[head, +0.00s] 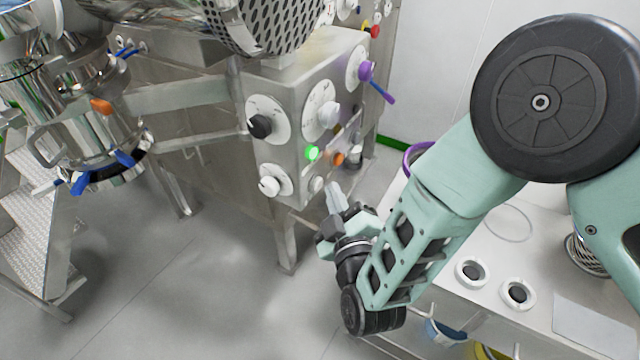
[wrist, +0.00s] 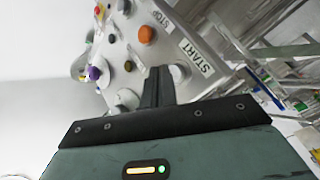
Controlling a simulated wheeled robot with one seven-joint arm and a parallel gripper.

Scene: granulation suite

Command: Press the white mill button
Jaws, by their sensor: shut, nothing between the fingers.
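The steel control panel (head: 290,95) carries a small pale round button (head: 316,184), below a lit green button (head: 312,153) and an orange button (head: 338,158). This pale button looks like the white mill button, but no label on it is readable. My gripper (head: 333,187) is shut and empty, its fingertips just right of the pale button in the head view. Whether they touch it cannot be told. In the wrist view the shut fingers (wrist: 158,72) point at the panel face, with a pale round part (wrist: 179,73) close to their right, partly hidden.
A black knob (head: 259,126) and white knobs (head: 328,115) (head: 269,186) stick out nearby. A purple handle (head: 378,85) is at the panel's right. START (wrist: 197,60) and STOP (wrist: 166,20) labels show. A white cart top (head: 480,235) stands at lower right; floor is clear at lower left.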

